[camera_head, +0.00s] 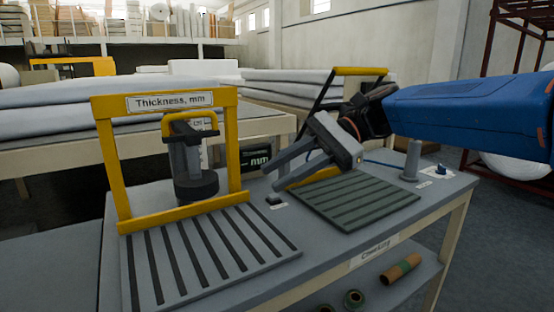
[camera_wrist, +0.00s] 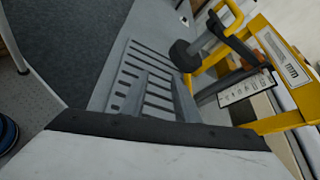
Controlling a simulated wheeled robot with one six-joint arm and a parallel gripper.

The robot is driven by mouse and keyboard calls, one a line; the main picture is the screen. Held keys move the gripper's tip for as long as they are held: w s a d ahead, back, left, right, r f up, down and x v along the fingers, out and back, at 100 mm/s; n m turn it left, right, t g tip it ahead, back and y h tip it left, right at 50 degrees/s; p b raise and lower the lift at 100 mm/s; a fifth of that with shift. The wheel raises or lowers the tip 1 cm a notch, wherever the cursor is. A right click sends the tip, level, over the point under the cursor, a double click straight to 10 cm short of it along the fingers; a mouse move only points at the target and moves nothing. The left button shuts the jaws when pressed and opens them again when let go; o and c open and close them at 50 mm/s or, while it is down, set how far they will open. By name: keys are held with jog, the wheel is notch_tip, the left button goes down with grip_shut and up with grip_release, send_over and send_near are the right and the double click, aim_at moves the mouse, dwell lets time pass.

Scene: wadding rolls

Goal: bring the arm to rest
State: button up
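My gripper (camera_head: 272,179) is at the end of my blue arm, which reaches in from the right in the head view. Its two grey fingers point down and left, with a gap between them and nothing seen held. They hang above the checking table (camera_head: 275,255), between the thickness gauge (camera_head: 195,165) and the dark slotted plate (camera_head: 355,203). The gauge stands in a yellow frame marked "Thickness, mm" (camera_head: 170,101). In the wrist view, the light slotted plate (camera_wrist: 157,92) and the yellow frame (camera_wrist: 262,121) show beyond the pale gripper body.
A light slotted plate (camera_head: 205,255) lies before the gauge. A small display (camera_head: 257,156) stands behind the fingers. A grey post (camera_head: 412,160) is at the table's right. White wadding (camera_head: 60,105) lies on tables behind. Rolls (camera_head: 402,268) sit on the lower shelf.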

jog(key=s+d+f+n+t+h, duration=0.3)
jog(key=s+d+f+h, duration=0.1)
jog(key=d+f, duration=0.5)
jog(key=s+d+f+n+t+h, duration=0.3)
jog(key=s+d+f+h, duration=0.1)
jog(key=d+f, duration=0.5)
jog(key=s+d+f+n+t+h, duration=0.2)
jog(key=s+d+f+n+h, duration=0.1)
jog(key=d+f, duration=0.6)
jog(key=s+d+h, duration=0.1)
jog(key=s, duration=0.1)
jog(key=shift+s+t, duration=0.35)
jog(key=shift+t, duration=0.05)
